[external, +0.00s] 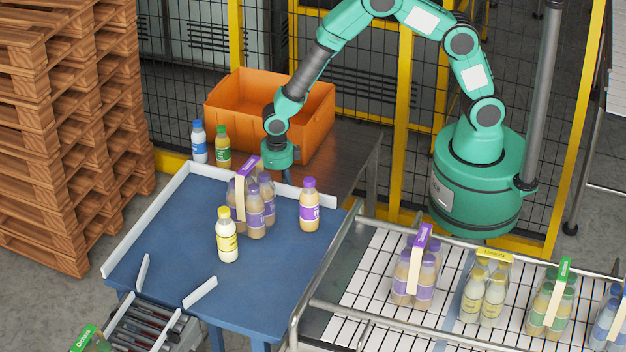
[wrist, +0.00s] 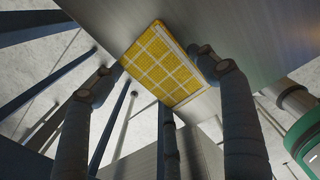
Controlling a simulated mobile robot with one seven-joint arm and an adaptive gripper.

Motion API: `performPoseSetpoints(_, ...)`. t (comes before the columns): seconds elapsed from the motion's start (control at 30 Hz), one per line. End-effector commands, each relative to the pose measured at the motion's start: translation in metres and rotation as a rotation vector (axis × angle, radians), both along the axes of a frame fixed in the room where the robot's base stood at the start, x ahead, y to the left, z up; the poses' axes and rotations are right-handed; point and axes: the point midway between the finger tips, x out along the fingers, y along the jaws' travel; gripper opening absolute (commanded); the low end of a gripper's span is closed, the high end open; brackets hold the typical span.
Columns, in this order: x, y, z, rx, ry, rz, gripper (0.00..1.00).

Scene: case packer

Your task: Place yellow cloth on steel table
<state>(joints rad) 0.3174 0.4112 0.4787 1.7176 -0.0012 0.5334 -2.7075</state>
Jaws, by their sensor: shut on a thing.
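The yellow cloth (wrist: 166,62), a flat piece with a pale grid pattern, is between the fingertips of my gripper (wrist: 163,68) in the wrist view. My gripper is shut on it. Behind the cloth is the grey metal surface of the steel table (wrist: 225,28); I cannot tell whether the cloth touches it. In the external view the steel table (external: 350,150) stands behind the blue table, and my gripper (external: 283,174) points down near its left part. Its fingers are mostly hidden there, and the cloth does not show.
An orange crate (external: 318,115) stands on the steel table, close to my wrist. Two bottles (external: 210,146) stand to the left. A purple-labelled bottle pack (external: 256,212) and loose bottles stand on the blue table (external: 175,245) in front. The steel table's right part is clear.

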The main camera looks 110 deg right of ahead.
Motion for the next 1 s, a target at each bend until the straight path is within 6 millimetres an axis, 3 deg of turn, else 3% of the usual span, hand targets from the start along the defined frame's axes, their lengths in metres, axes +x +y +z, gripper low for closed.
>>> performPoseSetpoints(0.23, 0.018, -0.006, -0.002, 0.0, 0.001, 0.0, 0.48)
performPoseSetpoints(0.63, 0.019, -0.006, -0.004, 0.0, 0.001, 0.0, 0.48)
performPoseSetpoints(1.0, 0.019, -0.006, -0.035, 0.001, 0.002, 0.0, 0.48)
